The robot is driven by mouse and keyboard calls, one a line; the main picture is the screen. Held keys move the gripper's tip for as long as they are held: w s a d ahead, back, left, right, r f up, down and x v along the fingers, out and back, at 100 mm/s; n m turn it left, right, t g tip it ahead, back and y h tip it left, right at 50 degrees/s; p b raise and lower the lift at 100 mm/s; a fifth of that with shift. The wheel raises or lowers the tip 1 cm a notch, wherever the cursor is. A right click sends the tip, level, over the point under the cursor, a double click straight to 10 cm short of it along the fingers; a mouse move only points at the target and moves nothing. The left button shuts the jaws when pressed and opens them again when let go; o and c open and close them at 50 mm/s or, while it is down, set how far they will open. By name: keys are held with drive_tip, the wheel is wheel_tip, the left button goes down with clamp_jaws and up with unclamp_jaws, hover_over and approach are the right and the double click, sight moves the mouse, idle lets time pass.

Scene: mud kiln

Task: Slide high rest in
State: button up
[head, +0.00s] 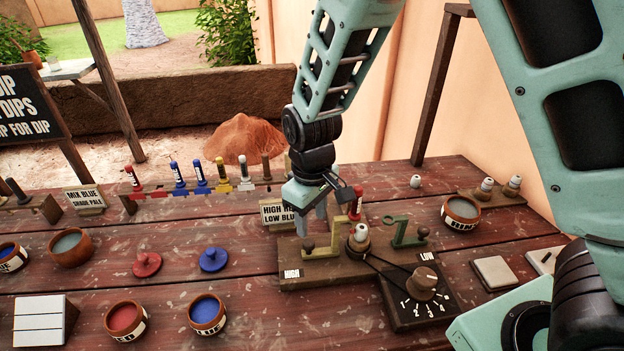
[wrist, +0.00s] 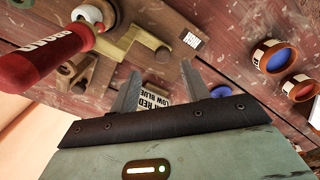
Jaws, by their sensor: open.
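The high rest is a yellow-olive bracket (head: 328,239) on a wooden block beside the HIGH label (head: 291,273). A dark round knob (head: 308,246) stands at its left end. The bracket also shows at the top of the wrist view (wrist: 137,38), with its knob (wrist: 164,55) beyond my fingertips. My gripper (head: 312,224) points down above the knob, open, with nothing between its fingers (wrist: 160,75). It appears apart from the knob. A white-topped piece (head: 359,234) stands to the bracket's right. A green bracket (head: 408,232) is by the LOW label (head: 429,255).
A sign reading high red, low blue (head: 273,213) stands close behind my gripper. A red-topped tool (head: 357,203) stands to its right and looms large in the wrist view (wrist: 45,55). A dial (head: 425,281) is in front; red (head: 124,320) and blue (head: 207,313) pots stand left.

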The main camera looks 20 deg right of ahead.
wheel_tip(320, 180, up, 11)
drive_tip(key=shift+f, duration=0.15)
idle(0.4)
